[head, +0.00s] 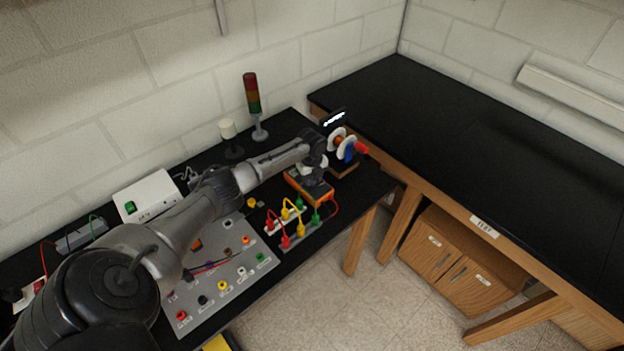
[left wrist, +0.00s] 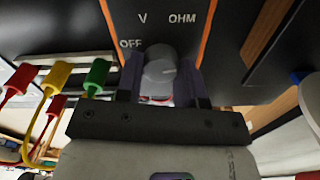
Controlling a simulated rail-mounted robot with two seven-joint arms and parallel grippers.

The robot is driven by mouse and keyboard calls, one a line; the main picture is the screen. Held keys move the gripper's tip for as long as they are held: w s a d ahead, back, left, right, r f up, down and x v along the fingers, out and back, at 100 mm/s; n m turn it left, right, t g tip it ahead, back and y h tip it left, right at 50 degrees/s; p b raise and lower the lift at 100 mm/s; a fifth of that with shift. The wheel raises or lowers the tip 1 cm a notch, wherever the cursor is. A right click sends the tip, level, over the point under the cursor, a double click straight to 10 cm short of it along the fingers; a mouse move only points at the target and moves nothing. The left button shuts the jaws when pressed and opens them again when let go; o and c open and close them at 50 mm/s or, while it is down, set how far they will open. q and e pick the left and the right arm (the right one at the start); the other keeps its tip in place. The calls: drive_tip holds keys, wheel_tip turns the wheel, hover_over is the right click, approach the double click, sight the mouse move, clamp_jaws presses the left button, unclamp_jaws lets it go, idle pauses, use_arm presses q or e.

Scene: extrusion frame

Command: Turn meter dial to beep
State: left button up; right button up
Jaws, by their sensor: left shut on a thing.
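The meter (head: 318,195) is a dark box with an orange rim at the right end of the near bench. In the left wrist view its dark face (left wrist: 190,42) shows the labels OFF, V and OHM around a grey round dial (left wrist: 158,66). No BEEP label can be read; part of the face is hidden by my gripper. My left gripper (head: 312,176) is over the meter. In the left wrist view its two fingers (left wrist: 160,78) stand on either side of the dial, shut on it. The dial's exact setting is hard to tell. My right gripper is out of view.
Red, yellow and green plugs with leads (head: 290,222) stand just in front of the meter. A grey panel with coloured sockets (head: 232,276) lies nearer. A signal tower (head: 252,95) and spools (head: 345,146) stand behind. The bench at right (head: 470,130) is clear.

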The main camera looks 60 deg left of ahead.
use_arm(q)
drive_tip(key=m+b, duration=0.2)
drive_tip(key=m, duration=0.4)
drive_tip(key=shift+m, duration=0.3)
drive_tip(key=shift+s+m, duration=0.1)
drive_tip(key=shift+m, duration=0.8)
drive_tip(key=o, duration=0.9)
drive_tip(key=shift+o, duration=0.2)
wheel_tip(320, 180, up, 14)
drive_tip(key=shift+f, duration=0.1)
idle(0.3)
